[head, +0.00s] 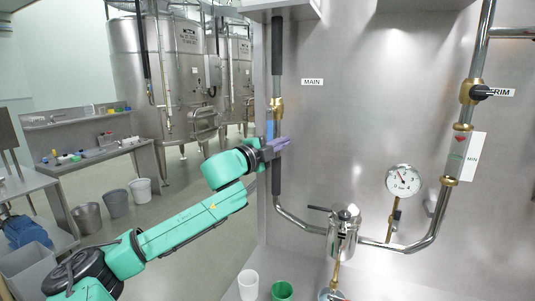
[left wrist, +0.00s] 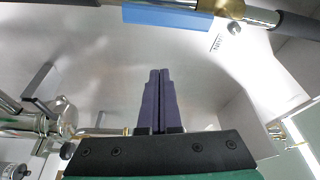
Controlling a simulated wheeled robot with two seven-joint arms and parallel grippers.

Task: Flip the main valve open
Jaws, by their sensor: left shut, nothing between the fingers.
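The MAIN valve has a brass body (head: 277,105) on the vertical pipe left of the MAIN label (head: 312,82). Its blue lever (head: 270,128) hangs below the brass, roughly along the pipe. My left gripper (head: 283,143) is at the pipe just below the lever, partly covering the pipe. In the left wrist view, the purple fingers (left wrist: 158,95) are shut and empty. The blue lever (left wrist: 168,17) lies beyond their tips, apart from them in the picture, with the brass body (left wrist: 230,8) to its right. My right gripper is not in view.
A steel panel stands behind the pipe. To the right are a pressure gauge (head: 403,181), a steel canister (head: 343,232) and a TRIM valve with a black knob (head: 481,92). White (head: 248,284) and green (head: 281,291) cups stand below. Large vats (head: 155,70) stand behind.

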